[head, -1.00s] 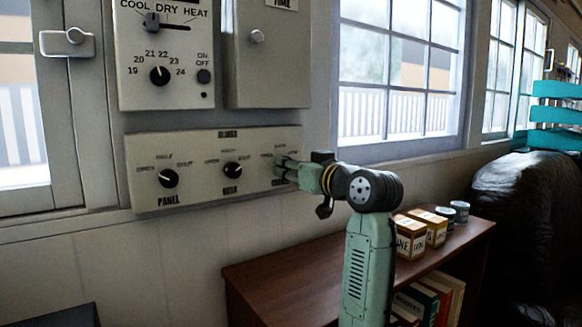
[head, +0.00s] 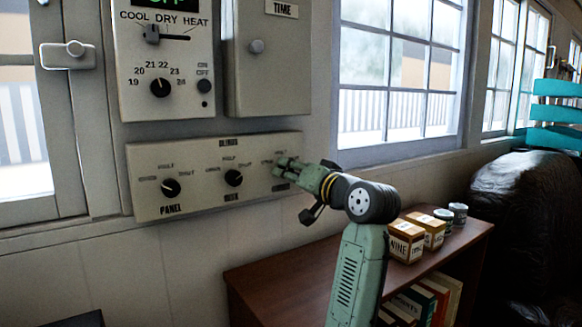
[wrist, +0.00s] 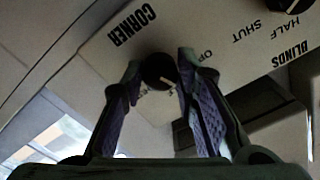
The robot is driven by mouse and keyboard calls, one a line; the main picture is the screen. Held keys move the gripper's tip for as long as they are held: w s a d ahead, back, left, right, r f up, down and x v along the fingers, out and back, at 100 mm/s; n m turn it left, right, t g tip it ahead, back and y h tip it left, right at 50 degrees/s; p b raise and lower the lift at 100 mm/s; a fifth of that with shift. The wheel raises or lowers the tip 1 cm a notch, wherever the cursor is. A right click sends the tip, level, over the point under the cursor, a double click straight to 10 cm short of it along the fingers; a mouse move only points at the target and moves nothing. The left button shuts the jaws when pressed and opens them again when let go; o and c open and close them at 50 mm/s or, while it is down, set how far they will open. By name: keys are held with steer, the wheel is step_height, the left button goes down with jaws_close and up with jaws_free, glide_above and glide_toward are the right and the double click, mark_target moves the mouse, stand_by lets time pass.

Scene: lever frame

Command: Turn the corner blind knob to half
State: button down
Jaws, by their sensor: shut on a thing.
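The blinds panel (head: 200,151) is a pale box on the wall with three black knobs in a row.
The left knob (head: 170,187) and middle knob (head: 233,178) are beside the gripper. A thermostat (head: 168,60) and grey box (head: 268,60) hang above. A brown shelf (head: 290,275) with boxes (head: 405,248) and cans stands below my arm.

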steer(key=m+p, duration=0.2)
steer(key=m, duration=0.2)
steer(key=shift+r+m, duration=0.1)
steer(key=shift+m, duration=0.3)
stand_by(0.4)
steer(key=c, duration=1.2)
jaws_free()
steer(key=shift+c, duration=0.2)
steer(key=v, duration=1.2)
